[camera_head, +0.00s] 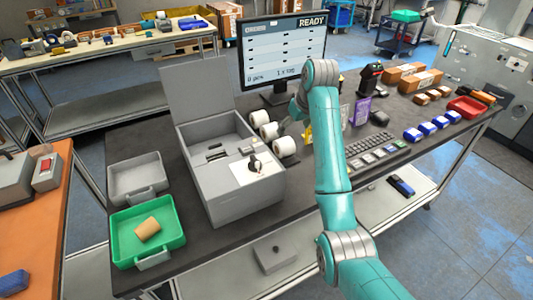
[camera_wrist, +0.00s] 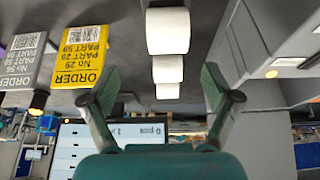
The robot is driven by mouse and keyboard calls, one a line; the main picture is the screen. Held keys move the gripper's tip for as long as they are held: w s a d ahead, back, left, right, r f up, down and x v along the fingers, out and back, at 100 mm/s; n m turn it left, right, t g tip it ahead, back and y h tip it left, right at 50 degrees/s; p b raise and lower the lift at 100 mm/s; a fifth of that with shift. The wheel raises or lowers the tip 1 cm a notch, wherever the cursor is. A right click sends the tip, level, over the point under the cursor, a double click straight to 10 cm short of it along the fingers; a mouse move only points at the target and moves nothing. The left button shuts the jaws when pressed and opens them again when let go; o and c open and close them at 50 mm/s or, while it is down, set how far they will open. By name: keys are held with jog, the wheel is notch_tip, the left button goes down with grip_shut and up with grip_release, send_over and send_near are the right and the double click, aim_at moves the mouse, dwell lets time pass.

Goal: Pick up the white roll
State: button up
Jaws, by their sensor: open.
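Three white rolls stand in a row on the dark table between the grey machine and my arm. In the head view the nearest roll (camera_head: 285,146) is closest to my arm, with a middle roll (camera_head: 270,131) and a far roll (camera_head: 259,118) behind it. In the wrist view, which looks upside down, the large near roll (camera_wrist: 168,31) is at the top centre, with the middle roll (camera_wrist: 167,68) and far roll (camera_wrist: 167,91) below it. My gripper (camera_wrist: 158,84) is open and empty, its fingers spread either side of the row's line. It appears apart from the rolls.
The open-lidded grey machine (camera_head: 232,190) stands left of the rolls. A yellow order card (camera_wrist: 80,56) and a grey card (camera_wrist: 23,60) stand on the other side. The monitor (camera_head: 284,52) is behind. A green tray (camera_head: 178,240) holds a tan block. A keyboard (camera_head: 368,142) lies right of my arm.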

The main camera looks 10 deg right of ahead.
aim_at(285, 140)
jog(key=a+f, duration=0.1)
jog(key=f, duration=0.1)
jog(key=w+a+f, duration=0.1)
jog(key=shift+w+f, duration=0.2)
jog(key=shift+f, duration=0.15)
jog(key=shift+x, duration=3.35)
jog(key=shift+d, duration=0.2)
jog(key=c, duration=1.3)
